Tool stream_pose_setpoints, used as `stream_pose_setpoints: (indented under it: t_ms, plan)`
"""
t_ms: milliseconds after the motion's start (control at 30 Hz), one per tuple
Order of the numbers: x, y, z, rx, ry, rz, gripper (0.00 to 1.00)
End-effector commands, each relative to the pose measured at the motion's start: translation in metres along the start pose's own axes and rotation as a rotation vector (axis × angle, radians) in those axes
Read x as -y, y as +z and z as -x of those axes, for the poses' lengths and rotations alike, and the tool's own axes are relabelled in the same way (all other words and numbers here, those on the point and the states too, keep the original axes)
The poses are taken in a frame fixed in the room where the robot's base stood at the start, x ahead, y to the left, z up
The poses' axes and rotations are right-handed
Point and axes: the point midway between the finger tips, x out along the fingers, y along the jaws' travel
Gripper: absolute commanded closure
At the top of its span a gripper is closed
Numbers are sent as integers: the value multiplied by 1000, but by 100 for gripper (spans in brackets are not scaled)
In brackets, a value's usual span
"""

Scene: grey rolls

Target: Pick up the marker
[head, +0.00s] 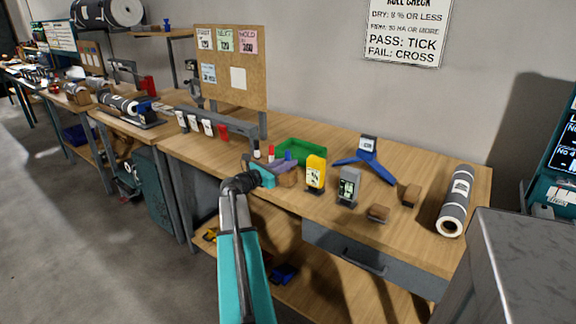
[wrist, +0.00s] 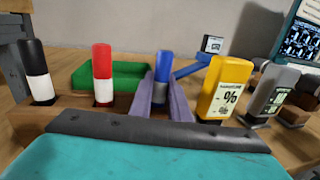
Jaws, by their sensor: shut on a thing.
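A blue marker (wrist: 162,66) stands upright between the purple fingers of my gripper (wrist: 161,92) in the wrist view. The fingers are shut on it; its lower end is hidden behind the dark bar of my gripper. A red marker (wrist: 102,72) and a black marker (wrist: 36,72) stand upright in a wooden block (wrist: 75,104) to the left. In the head view my gripper (head: 284,163) is over the bench, with the red marker (head: 271,153) and black marker (head: 256,149) just left of the blue one (head: 288,156). Whether the blue marker still sits in the block cannot be seen.
A yellow meter (head: 316,173) and a grey meter (head: 348,186) stand close to the right. A green tray (head: 300,150) lies behind. A blue stand (head: 368,160), small wooden blocks (head: 378,213) and a grey roll (head: 456,200) are farther right.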

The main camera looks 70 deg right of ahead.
Motion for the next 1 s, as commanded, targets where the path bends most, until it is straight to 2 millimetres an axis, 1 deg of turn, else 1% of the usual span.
stream_pose_setpoints:
  t_ms: [267, 467, 667, 933, 1000]
  plan:
    - [0, 2, 0, 0, 0, 0, 100]
    - [0, 12, 0, 1, 0, 0, 100]
    - [0, 34, 0, 1, -1, -2, 100]
    - [0, 74, 0, 1, -1, -2, 100]
    - [1, 70, 18, 0, 3, 0, 100]
